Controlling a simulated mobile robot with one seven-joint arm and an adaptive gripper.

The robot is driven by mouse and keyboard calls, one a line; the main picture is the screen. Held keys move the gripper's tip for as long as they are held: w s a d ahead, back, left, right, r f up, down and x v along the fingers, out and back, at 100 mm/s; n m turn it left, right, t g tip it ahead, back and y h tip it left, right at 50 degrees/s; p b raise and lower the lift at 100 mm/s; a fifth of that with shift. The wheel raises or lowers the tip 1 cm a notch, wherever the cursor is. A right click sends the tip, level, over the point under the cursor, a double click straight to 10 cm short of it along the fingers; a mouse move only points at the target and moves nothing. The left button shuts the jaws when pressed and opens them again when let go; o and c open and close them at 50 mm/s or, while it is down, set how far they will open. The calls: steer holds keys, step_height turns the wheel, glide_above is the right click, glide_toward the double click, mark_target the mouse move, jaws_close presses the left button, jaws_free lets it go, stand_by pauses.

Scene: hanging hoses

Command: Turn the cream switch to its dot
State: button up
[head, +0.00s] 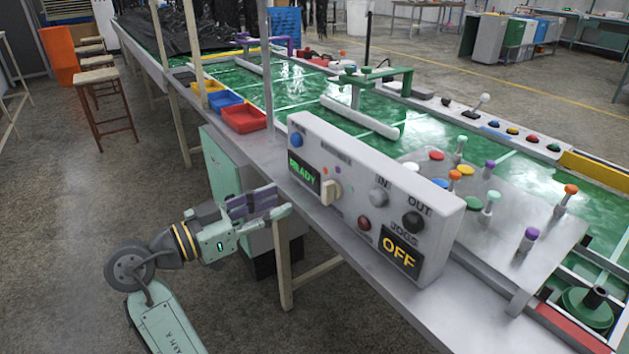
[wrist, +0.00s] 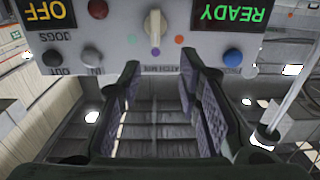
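The cream switch (head: 330,192) sits on the front of a white control box (head: 350,150), between the green READY display and the red button. It also shows at the top of the upside-down wrist view (wrist: 155,27), with its long grip roughly upright. Small coloured dots surround it, including an orange dot (wrist: 179,39) and a purple dot. I cannot tell which dot is the switch's own. My gripper (head: 281,201) is open and empty, in front of the panel and apart from the switch. In the wrist view its purple-padded fingers (wrist: 160,68) point towards the panel below the switch.
The box also carries a blue button (head: 296,139), a red button (head: 364,223), IN and OUT knobs and an OFF display (head: 400,254). It stands on the grey edge of a green-topped bench. Red, blue and yellow bins (head: 243,117) are further left.

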mark_target(324, 186)
steer(key=p+x, duration=0.1)
steer(key=x, duration=0.4)
steer(key=p+x, duration=0.1)
steer(key=x, duration=0.3)
steer(key=shift+d, duration=0.55)
steer(key=shift+w+d+f, duration=0.1)
steer(key=shift+w+d, duration=0.2)
steer(key=shift+d, duration=0.1)
steer(key=shift+c, duration=0.4)
jaws_close()
